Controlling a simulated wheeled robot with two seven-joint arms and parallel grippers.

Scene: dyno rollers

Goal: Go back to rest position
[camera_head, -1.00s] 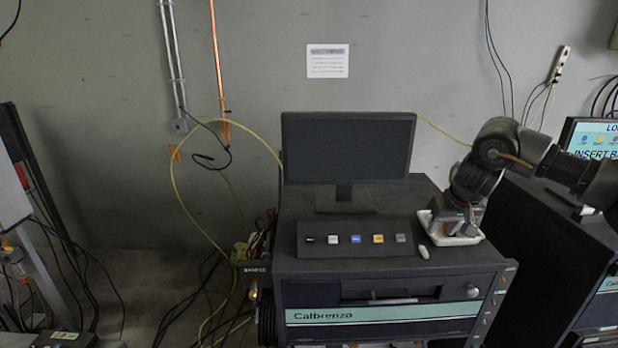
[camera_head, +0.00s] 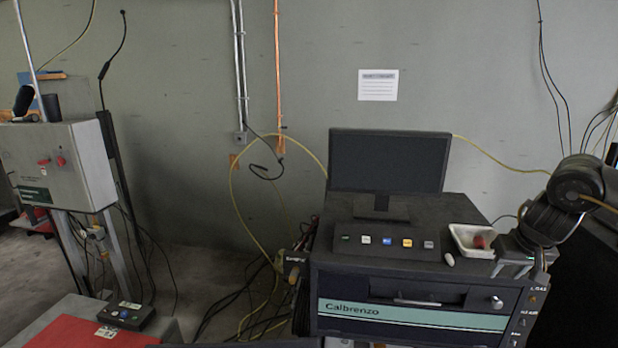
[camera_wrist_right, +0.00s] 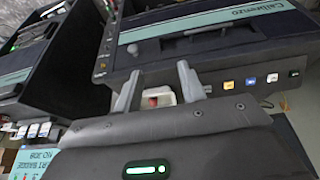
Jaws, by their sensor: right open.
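My right gripper (camera_head: 515,262) is beside the right front corner of the Calbrenzo machine's top, just right of a small white tray (camera_head: 459,246). In the right wrist view its two fingers (camera_wrist_right: 158,88) stand apart with nothing held between them. The tray's white rim (camera_wrist_right: 169,98) shows beyond the gap, with a small red thing (camera_wrist_right: 153,101) in it. The red thing also shows in the tray in the head view (camera_head: 480,242). My left gripper is not in view.
The Calbrenzo machine (camera_head: 420,307) carries a dark monitor (camera_head: 388,160) and a button panel (camera_head: 380,243). A grey control box (camera_head: 75,175) on a stand is at left, with a red-topped surface (camera_head: 75,325) below. Cables (camera_head: 235,300) lie on the floor between.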

